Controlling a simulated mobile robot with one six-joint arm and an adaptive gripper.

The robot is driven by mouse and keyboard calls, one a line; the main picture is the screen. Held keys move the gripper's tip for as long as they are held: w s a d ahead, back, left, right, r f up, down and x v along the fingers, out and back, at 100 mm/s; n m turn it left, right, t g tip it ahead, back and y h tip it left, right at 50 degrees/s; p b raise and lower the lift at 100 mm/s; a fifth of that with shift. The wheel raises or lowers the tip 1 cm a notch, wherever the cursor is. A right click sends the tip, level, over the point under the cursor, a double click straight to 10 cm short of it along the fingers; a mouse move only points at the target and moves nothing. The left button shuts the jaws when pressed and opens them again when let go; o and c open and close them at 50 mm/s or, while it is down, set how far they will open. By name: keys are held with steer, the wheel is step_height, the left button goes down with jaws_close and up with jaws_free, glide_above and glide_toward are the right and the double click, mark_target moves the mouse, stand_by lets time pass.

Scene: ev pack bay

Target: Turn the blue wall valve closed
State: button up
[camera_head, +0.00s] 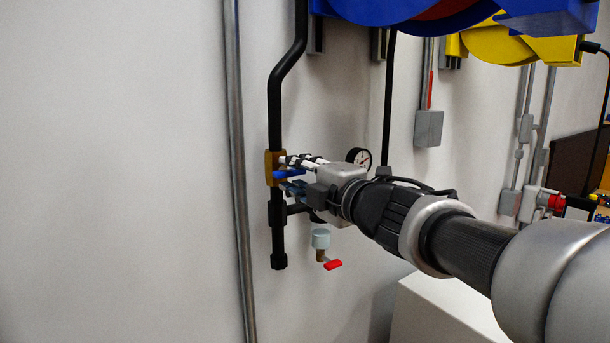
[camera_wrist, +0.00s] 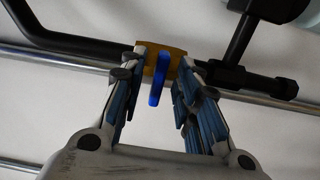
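The wall valve has a brass body (camera_head: 271,168) on a black vertical pipe and a blue lever (camera_head: 287,174) that sticks out from it toward my gripper. In the wrist view the brass body (camera_wrist: 172,60) sits beyond the fingertips, and the blue lever (camera_wrist: 158,82) lies between the two fingers. My gripper (camera_head: 291,174) is at the valve with its fingers spread to either side of the lever. In the wrist view my gripper (camera_wrist: 160,78) is open, with a gap visible on both sides of the lever. The head view partly hides the lever behind the fingers.
A pressure gauge (camera_head: 358,157) stands just behind my gripper. Below it hang a pale filter bowl (camera_head: 320,239) and a small red lever (camera_head: 333,264). A grey conduit (camera_head: 240,170) runs left of the valve. Blue and yellow reels (camera_head: 400,12) hang above. The wall at left is clear.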

steer(key=v, duration=1.2)
steer(key=shift+w, duration=0.1)
steer(key=s+d+f+m+h+b, duration=0.2)
steer(key=d+f+m+h+b, duration=0.3)
steer(key=f, duration=0.4)
steer(key=s+d+f+m+g+h+b, duration=0.1)
steer(key=d+f+m+h+b, duration=0.2)
steer(key=d+f+m+b, duration=0.35)
steer(key=s+d+f+m+h+b, duration=0.2)
steer(key=d+f+m+h+b, duration=0.15)
steer(key=f+m, duration=0.45)
steer(key=s+a+f+m+g+b, duration=0.1)
steer(key=s+a+f+g+b, duration=0.1)
steer(key=s+f, duration=0.4)
steer(key=s+a+f+m+g+y+b, duration=0.1)
steer(key=s+f+g+b, duration=0.3)
steer(key=f, duration=1)
steer(key=s+a+f+m+g+b, duration=0.2)
steer(key=s+f+m+g+b, duration=0.1)
steer(key=s+f, duration=0.6)
steer(key=shift+s+a+f+b, duration=0.15)
steer(key=shift+a+f+b, duration=0.25)
steer(key=shift+f+b, duration=0.2)
